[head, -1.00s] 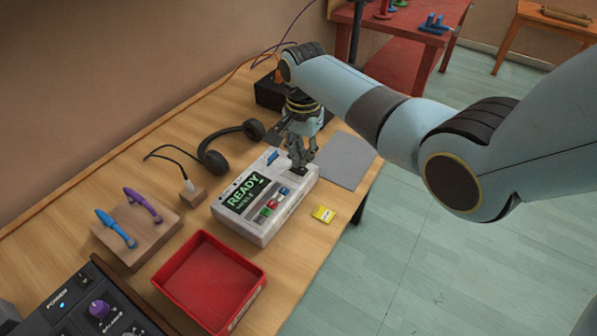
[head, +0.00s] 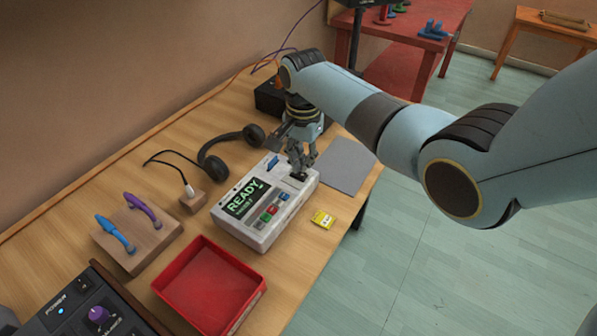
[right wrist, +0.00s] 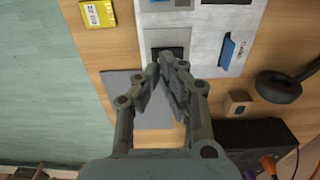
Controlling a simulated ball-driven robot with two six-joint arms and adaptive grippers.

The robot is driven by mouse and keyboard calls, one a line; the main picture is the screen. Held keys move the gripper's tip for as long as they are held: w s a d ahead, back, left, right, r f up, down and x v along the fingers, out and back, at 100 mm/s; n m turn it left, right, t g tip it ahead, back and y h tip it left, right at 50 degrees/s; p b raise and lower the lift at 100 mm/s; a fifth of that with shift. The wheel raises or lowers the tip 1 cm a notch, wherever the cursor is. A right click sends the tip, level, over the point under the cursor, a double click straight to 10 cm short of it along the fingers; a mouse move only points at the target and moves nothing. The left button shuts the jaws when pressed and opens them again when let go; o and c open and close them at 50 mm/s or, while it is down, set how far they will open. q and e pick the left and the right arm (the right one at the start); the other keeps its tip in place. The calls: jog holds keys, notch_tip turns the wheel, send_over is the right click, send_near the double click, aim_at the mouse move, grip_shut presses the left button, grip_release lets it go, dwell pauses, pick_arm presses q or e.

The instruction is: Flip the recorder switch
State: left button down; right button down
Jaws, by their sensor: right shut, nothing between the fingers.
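The recorder (head: 262,222) is a white box on the wooden desk, with a dark screen (head: 244,198) reading READY in green. It has coloured buttons (head: 268,210) and a blue tab (head: 272,162) on top. My right gripper (head: 299,172) is shut and empty, pointing down over this plate. In the right wrist view its fingertips (right wrist: 168,58) overlap the plate's edge; I cannot tell whether they touch. My left gripper is not in view.
A grey mat (head: 347,165) lies beyond the recorder, and a yellow card (head: 323,219) lies in front. Headphones (head: 214,164), a wooden block with two handles (head: 138,240) and a red tray (head: 208,285) stand around it. A black box (head: 270,98) stands behind the gripper.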

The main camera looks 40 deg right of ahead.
aim_at(303, 175)
jog(key=shift+s+f+b, duration=0.1)
jog(key=shift+f+b, duration=0.7)
jog(key=shift+f, duration=0.45)
dwell(0.8)
notch_tip(303, 175, up, 7)
jog(key=p, duration=0.8)
dwell(0.3)
